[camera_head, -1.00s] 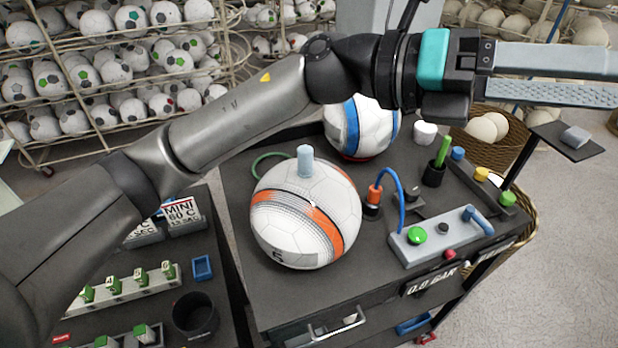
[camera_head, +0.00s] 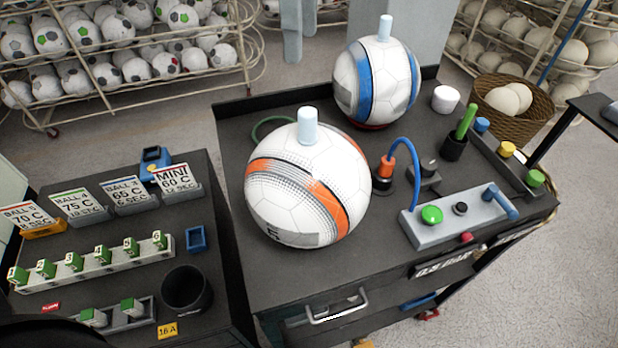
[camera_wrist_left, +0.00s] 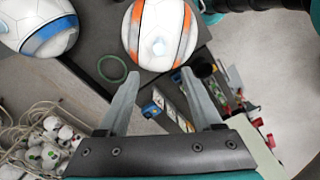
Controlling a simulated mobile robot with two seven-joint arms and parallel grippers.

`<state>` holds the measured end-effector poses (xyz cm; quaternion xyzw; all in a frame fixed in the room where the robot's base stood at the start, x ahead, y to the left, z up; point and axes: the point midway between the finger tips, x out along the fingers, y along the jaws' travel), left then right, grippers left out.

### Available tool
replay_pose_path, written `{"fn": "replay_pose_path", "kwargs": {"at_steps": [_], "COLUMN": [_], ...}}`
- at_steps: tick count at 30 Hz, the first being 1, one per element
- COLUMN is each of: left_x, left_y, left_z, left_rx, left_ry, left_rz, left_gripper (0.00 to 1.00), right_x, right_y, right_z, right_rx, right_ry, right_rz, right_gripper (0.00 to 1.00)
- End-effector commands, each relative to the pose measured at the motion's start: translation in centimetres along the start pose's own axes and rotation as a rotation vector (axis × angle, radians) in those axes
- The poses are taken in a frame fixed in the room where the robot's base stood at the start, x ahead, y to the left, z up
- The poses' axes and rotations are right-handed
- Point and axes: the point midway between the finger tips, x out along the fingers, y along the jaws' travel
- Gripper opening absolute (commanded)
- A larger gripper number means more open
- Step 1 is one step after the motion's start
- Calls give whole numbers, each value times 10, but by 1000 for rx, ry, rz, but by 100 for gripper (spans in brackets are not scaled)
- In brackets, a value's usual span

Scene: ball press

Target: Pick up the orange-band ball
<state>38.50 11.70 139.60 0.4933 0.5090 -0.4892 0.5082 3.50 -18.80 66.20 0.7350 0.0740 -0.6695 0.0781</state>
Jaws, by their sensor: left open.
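The orange-band ball (camera_head: 307,190) is white with orange and grey bands. It sits on the dark cart top (camera_head: 300,285), and a pale blue peg (camera_head: 307,125) stands up from its top. The ball also shows at the top of the left wrist view (camera_wrist_left: 150,25). My left gripper (camera_wrist_left: 158,76) is open and empty in that view. Its fingertips point toward the ball, which lies beyond them in the picture; the exact gap cannot be told. The left gripper is not visible in the head view now. My right gripper cannot be made out.
A blue-band ball (camera_head: 376,85) stands behind, with its own peg. Right of the orange-band ball are an orange-capped fitting (camera_head: 387,168) with a blue hose and a grey control box (camera_head: 455,220). A side table (camera_head: 120,270) with cards and a black cup (camera_head: 187,288) is at left.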

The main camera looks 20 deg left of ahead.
Motion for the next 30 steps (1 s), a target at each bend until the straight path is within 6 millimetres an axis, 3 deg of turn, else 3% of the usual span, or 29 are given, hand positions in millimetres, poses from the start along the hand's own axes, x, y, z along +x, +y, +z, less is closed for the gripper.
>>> {"fn": "replay_pose_path", "kwargs": {"at_steps": [9, 19, 30], "left_x": [66, 93, 137], "left_y": [-1, 0, 1], "left_z": [1, 2, 4], "left_rx": [2, 2, 2], "left_ry": [-2, -3, -4], "left_rz": [-6, -5, -5], "left_gripper": [66, 66, 66], "right_x": [-6, -11, -22], "right_y": [1, 1, 1], "right_z": [0, 0, -1], "right_rx": [0, 0, 0], "right_ry": [-1, -2, -2], "right_rz": [1, 1, 1], "right_gripper": [0, 0, 0]}}
